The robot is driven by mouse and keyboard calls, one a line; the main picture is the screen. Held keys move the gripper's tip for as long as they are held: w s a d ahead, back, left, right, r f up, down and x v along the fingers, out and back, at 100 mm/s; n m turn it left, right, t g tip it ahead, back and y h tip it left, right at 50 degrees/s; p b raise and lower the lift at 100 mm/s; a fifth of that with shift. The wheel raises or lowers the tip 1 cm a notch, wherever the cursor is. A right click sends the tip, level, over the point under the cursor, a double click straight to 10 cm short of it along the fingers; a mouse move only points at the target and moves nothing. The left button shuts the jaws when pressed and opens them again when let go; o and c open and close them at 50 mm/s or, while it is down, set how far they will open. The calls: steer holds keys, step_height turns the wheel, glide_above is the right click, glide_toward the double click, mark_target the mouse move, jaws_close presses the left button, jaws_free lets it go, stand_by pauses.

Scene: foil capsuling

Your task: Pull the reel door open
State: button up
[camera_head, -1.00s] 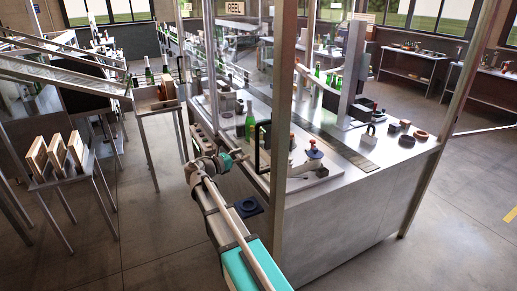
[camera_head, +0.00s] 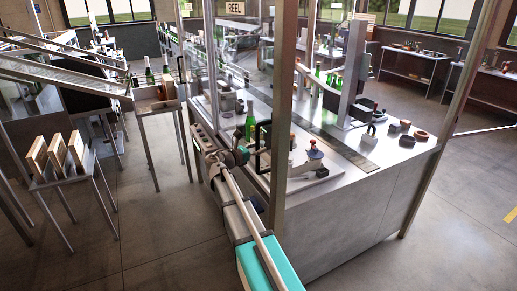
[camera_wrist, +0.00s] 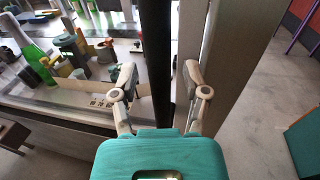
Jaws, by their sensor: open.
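The reel door is a clear panel on the near side of the machine, below a sign (camera_head: 234,7) reading REEL. Its black upright handle (camera_wrist: 157,60) runs down the middle of the wrist view, beside a pale metal post (camera_wrist: 225,60). My gripper (camera_wrist: 158,78) is open, with one finger on each side of the handle; a gap shows on both sides. In the head view my gripper (camera_head: 246,155) is at the door's near edge, by the metal post (camera_head: 282,100). Whether the fingers reach fully around the handle's depth is hard to tell.
Behind the panel a steel worktop (camera_head: 340,172) carries a green bottle (camera_head: 250,127) and small fittings. At left stand a side table with wooden boxes (camera_head: 57,153) and a bottle stand (camera_head: 158,105). Grey floor (camera_head: 140,240) is free between them and the machine.

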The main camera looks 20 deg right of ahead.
jaws_close()
